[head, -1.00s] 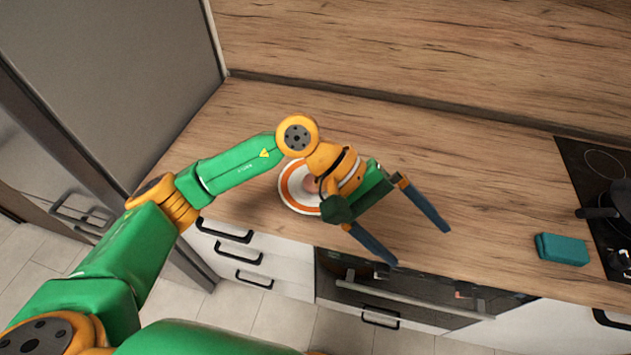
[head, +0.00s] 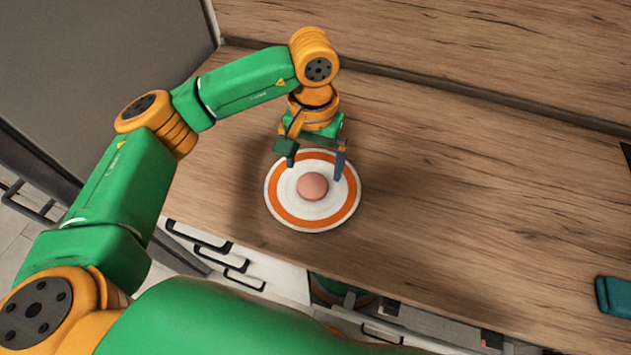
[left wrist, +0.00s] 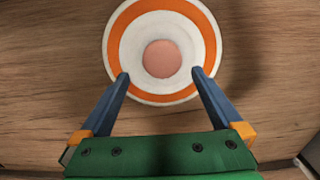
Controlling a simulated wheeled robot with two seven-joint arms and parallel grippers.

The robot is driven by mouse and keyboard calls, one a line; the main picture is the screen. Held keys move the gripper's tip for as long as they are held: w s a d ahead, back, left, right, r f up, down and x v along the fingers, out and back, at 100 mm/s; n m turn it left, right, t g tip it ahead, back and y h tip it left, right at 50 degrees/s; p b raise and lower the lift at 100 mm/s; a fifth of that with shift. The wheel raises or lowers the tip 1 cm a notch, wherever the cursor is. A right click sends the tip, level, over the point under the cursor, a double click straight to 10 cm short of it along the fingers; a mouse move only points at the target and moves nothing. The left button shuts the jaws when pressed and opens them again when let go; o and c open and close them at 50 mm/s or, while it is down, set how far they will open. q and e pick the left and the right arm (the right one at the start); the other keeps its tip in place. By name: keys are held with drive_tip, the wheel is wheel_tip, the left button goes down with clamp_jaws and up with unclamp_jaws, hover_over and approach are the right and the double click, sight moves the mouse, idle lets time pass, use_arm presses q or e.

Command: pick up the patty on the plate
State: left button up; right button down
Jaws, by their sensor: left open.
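A round pinkish patty (head: 312,186) lies near the middle of a white plate with an orange ring (head: 287,208) on the wooden counter. My left gripper (head: 315,170) is open and points down over the far part of the plate, its fingers spread. In the left wrist view the patty (left wrist: 161,59) is ahead of the fingertips (left wrist: 166,76), roughly centred between them and not touched. The plate (left wrist: 124,84) shows there too, with the fingertips over its near rim. How high the fingertips are above the plate is hard to tell. My right gripper is not in view.
The wooden counter (head: 450,200) is clear to the right of the plate. A teal block-like object (head: 613,296) sits at the far right. A wooden splashback (head: 430,45) rises behind, and a grey tall cabinet (head: 110,70) stands at the left.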

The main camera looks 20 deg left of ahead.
sight(313, 183)
use_arm(q)
drive_tip(key=shift+s+a+f+p, duration=0.1)
drive_tip(key=shift+f+p, duration=0.5)
drive_tip(key=shift+p, duration=0.05)
drive_tip(key=shift+s+a+f+p, duration=0.1)
drive_tip(key=shift+f+p, duration=0.45)
drive_tip(key=shift+p, duration=0.05)
drive_tip(key=f, duration=0.3)
drive_tip(key=shift+w+f, duration=0.1)
drive_tip(key=shift+w, duration=0.15)
drive_tip(key=shift+f, duration=0.2)
drive_tip(key=c, duration=1.3)
drive_tip(key=shift+o, duration=0.2)
